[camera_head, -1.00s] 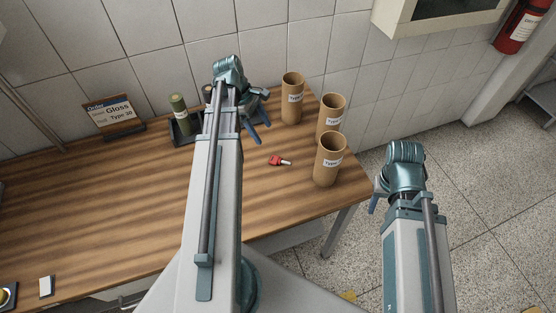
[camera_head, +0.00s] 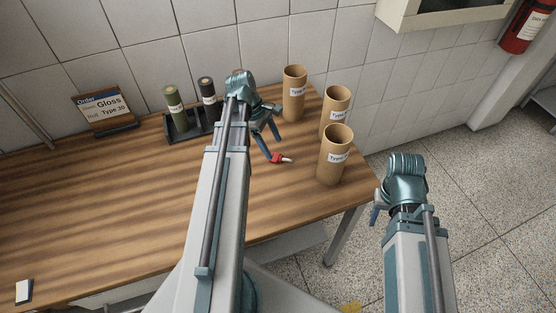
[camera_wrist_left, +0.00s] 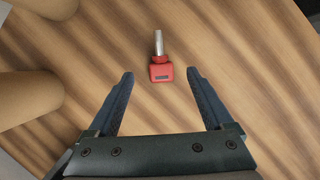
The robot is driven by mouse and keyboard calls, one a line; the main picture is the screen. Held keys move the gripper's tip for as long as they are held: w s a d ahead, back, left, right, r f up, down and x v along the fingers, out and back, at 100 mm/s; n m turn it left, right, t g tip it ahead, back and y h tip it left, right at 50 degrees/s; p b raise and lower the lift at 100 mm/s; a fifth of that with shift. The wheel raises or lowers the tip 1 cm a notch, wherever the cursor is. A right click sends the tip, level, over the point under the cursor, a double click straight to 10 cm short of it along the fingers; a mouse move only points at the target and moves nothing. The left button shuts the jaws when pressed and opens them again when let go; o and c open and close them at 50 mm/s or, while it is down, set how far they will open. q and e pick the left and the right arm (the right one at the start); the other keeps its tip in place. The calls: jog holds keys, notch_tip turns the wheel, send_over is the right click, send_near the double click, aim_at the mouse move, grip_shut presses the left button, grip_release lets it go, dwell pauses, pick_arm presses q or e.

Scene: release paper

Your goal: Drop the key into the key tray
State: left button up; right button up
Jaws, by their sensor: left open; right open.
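The key (camera_head: 280,158) has a red head and a short metal shaft and lies on the wooden table, left of the nearest cardboard tube. My left gripper (camera_head: 270,147) is open, with its fingers close to the key. In the left wrist view the key (camera_wrist_left: 160,70) appears between the two open fingertips (camera_wrist_left: 160,75), its shaft pointing away; no contact shows. My right gripper (camera_head: 376,212) is open and empty, past the table's right edge; its fingers are mostly hidden. I cannot make out a key tray in these views.
Several cardboard tubes (camera_head: 335,156) stand at the table's right end. A black rack (camera_head: 183,137) with dark rolls and an order sign (camera_head: 107,112) stand at the back. A small white item (camera_head: 24,291) lies at lower left. The left and middle tabletop (camera_head: 120,205) is clear.

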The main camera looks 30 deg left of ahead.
aim_at(278, 157)
pick_arm(q)
jog(key=b+x, duration=0.3)
jog(key=shift+s+a+f, duration=0.1)
jog(key=shift+s+f, duration=0.05)
jog(key=shift+f, duration=0.3)
jog(key=shift+d+f+b, duration=0.25)
jog(key=shift+f+b, duration=0.15)
jog(key=shift+b, duration=0.1)
jog(key=shift+r, duration=0.1)
grip_shut()
notch_tip(278, 157, up, 10)
jog(key=p, duration=1)
